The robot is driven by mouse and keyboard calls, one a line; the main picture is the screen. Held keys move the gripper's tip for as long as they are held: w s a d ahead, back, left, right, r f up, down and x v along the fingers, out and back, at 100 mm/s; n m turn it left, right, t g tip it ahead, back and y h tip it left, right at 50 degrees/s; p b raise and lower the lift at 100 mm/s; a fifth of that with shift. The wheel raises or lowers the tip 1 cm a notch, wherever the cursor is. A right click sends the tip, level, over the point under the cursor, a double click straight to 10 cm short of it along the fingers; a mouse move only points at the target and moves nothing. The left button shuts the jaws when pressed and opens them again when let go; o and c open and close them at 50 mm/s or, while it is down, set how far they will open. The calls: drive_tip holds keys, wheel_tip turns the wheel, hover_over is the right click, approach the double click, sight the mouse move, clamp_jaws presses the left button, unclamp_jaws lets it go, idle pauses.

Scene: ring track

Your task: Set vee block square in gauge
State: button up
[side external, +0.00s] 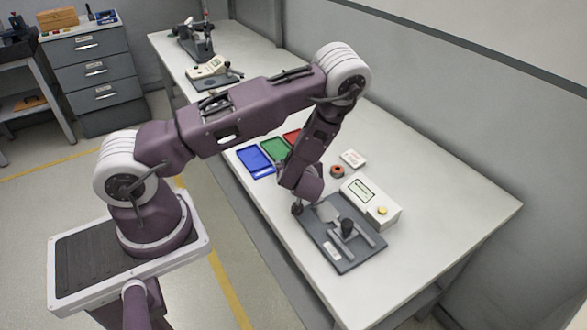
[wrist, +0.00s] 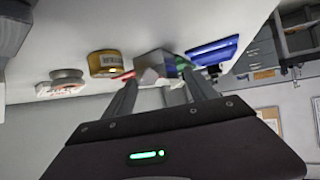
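In the wrist view, the two fingers of my gripper (wrist: 158,82) reach up to a grey block with an angled notch, the vee block (wrist: 152,62). It sits between the fingertips, which appear closed on its sides. My fingers are mostly hidden there. A light grey piece (side external: 327,212) shows beside my wrist, over the plate; I cannot tell whether it is the vee block.
A white box with a screen and yellow button (side external: 386,211) stands right behind the gauge. A red and dark round item (side external: 337,171), a small white box (side external: 353,158) and blue (side external: 255,159), green and red trays lie farther back. The table's right part is clear.

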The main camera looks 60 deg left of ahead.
clamp_jaws()
wheel_tip(320, 180, up, 10)
drive_tip(key=d+r, duration=0.2)
drive_tip(key=d, duration=1.5)
drive_tip(key=shift+w+a+r+m+t+h, duration=0.2)
drive_tip(key=shift+r+m+t, duration=0.25)
drive_tip(key=shift+r, duration=0.3)
drive_tip(key=shift+w+a+r+m+t+h, duration=0.15)
drive_tip(key=shift+r+m+t+h, duration=0.2)
drive_tip(key=shift+r, duration=0.45)
drive_tip(key=shift+w+a+r+m+t+h, duration=0.1)
drive_tip(key=shift+a+r+m+t+h, duration=0.1)
drive_tip(key=shift+r+m+t, duration=0.4)
